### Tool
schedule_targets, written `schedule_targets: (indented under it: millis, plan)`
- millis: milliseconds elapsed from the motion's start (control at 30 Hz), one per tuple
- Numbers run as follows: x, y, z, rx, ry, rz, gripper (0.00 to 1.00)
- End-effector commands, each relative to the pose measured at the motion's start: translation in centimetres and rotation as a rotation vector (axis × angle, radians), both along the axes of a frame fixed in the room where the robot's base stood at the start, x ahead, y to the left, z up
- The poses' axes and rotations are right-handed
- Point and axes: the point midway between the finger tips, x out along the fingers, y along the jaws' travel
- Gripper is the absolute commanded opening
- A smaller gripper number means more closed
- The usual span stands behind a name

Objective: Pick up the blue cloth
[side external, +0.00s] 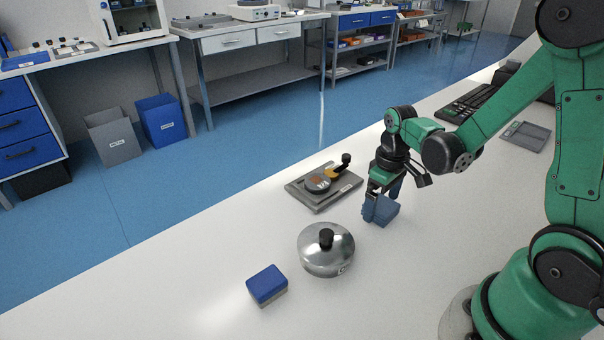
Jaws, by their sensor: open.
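A folded grey-blue cloth (386,212) lies on the white bench, to the right of the metal lid. My gripper (381,196) points down right at the cloth, with its fingers low and open. The fingers partly hide the cloth's upper part. I cannot tell from this view whether they touch it or how far they reach around it. A brighter blue block with a grey base (267,285) lies apart, nearer the front left.
A round metal lid with a black knob (326,252) stands just left of the cloth. A grey plate with a small device (324,187) lies behind it. A keyboard (475,100) and a grey tray (526,136) are at the back right.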

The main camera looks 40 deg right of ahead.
Motion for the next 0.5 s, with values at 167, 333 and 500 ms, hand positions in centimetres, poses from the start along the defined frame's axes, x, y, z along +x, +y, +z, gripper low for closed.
schedule_targets:
  millis: [167, 333, 500]
  plan:
    - [-0.03, 0.03, -0.68, 0.0, 0.0, 0.0, 1.0]
    - [-0.04, 0.03, -0.72, 0.0, -0.001, 0.0, 1.0]
    - [-0.04, 0.03, -0.71, 0.0, -0.001, 0.0, 0.72]
